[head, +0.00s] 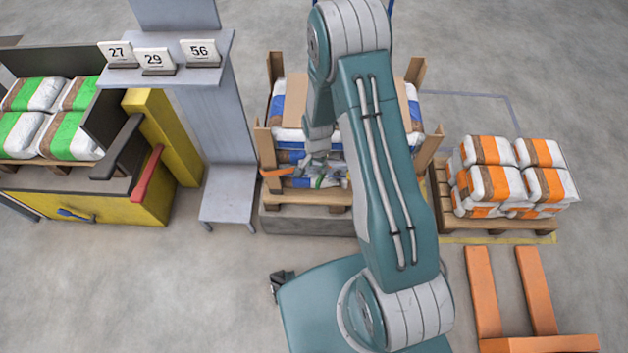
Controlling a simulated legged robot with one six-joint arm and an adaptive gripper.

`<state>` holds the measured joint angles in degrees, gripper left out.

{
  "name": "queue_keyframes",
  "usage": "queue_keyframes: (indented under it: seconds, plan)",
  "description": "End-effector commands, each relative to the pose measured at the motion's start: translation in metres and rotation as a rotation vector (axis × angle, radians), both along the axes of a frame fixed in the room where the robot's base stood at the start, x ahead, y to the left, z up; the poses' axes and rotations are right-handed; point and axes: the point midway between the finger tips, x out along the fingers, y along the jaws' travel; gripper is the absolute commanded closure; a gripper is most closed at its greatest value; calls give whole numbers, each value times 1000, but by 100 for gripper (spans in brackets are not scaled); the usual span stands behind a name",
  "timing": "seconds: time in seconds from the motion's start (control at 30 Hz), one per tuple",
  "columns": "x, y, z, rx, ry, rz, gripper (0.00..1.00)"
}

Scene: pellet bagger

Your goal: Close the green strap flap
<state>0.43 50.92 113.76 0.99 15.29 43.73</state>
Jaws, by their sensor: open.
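My gripper (322,170) is in front of the central pallet stack, at the end of my teal arm. It is small in the picture and open, with nothing seen held between its fingers. A small green patch (319,182) shows just below the gripper, against the lower bags; I cannot tell whether it is the green strap flap or a bag marking. No flap can be made out clearly, and my arm and gripper hide part of the stack. An orange bar (277,172) sticks out just left of the gripper.
The central stack of blue-and-white bags (278,106) stands between wooden posts. A grey stand (230,130) bears number cards 27, 29 and 56. A yellow machine (120,208) with green-and-white bags is left. Orange-and-white bags (545,185) and an orange fork (484,290) are right.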

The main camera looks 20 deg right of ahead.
Motion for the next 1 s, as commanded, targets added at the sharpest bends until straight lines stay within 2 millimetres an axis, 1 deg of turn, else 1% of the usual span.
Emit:
queue_keyframes:
  seconds: [0.17, 0.5, 0.7, 0.8, 1.0]
  plan:
    - [-1, 0, -15, -1, 3, -2, 46]
    - [-1, 3, -72, -5, 4, 1, 46]
    - [0, 2, -98, -4, 1, 0, 46]
    - [0, 1, -105, -3, 1, 0, 46]
    - [0, 2, -108, -5, -1, 0, 46]
